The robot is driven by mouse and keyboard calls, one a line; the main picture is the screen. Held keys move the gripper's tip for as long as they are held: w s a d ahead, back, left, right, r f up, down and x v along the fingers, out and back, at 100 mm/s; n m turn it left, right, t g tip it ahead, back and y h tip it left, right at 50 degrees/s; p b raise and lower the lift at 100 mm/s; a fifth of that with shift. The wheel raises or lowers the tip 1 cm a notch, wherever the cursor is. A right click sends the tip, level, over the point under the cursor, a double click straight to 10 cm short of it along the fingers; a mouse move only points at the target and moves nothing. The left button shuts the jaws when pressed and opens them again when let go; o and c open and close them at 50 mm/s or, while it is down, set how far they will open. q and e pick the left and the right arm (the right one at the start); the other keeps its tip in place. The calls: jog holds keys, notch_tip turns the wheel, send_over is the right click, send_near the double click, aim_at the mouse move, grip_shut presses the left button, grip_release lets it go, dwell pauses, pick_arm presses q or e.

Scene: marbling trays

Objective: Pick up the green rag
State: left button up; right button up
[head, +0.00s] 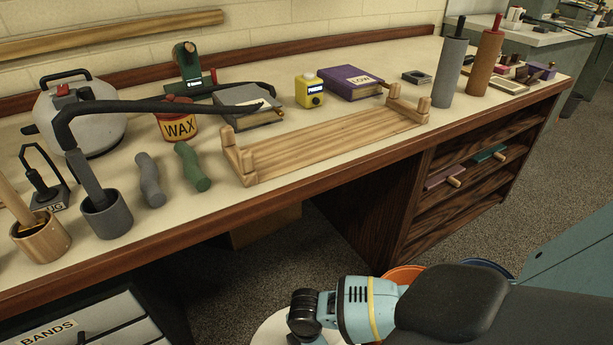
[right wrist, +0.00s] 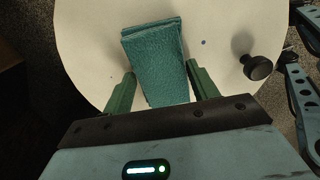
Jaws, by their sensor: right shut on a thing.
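The green rag (right wrist: 156,62), a folded teal-green cloth, shows in the right wrist view above a round white surface. My right gripper (right wrist: 161,84) has its two green fingers on either side of the rag and is shut on it. The rag's near end lies between the fingers. In the head view my right arm comes in at the lower right, and neither the rag nor the fingers can be made out there. My left gripper is not in view.
The round white surface (right wrist: 90,30) carries a dark knob (right wrist: 257,67) right of the rag. In the head view the workbench (head: 330,200) holds a wooden rack (head: 330,140), a wax tub (head: 178,122) and rollers. Shelves (head: 470,190) below hold a teal and a purplish flat item.

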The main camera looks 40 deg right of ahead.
jog(key=shift+r, duration=0.1)
jog(key=shift+r, duration=0.45)
jog(key=r+p, duration=0.1)
jog(key=r, duration=0.1)
jog(key=shift+s+d+r+p, duration=0.2)
jog(key=shift+d+r+p, duration=0.15)
jog(key=shift+r+p, duration=0.05)
jog(key=s+d, duration=0.3)
jog(key=d, duration=0.1)
jog(key=s+d+p, duration=0.1)
jog(key=s+d, duration=0.2)
jog(key=d, duration=0.1)
jog(key=s+d+r, duration=0.1)
jog(key=s+d, duration=0.1)
jog(key=d, duration=0.2)
jog(key=shift+s+d+p, duration=0.2)
jog(key=shift+s+p, duration=0.15)
jog(key=shift+s, duration=0.05)
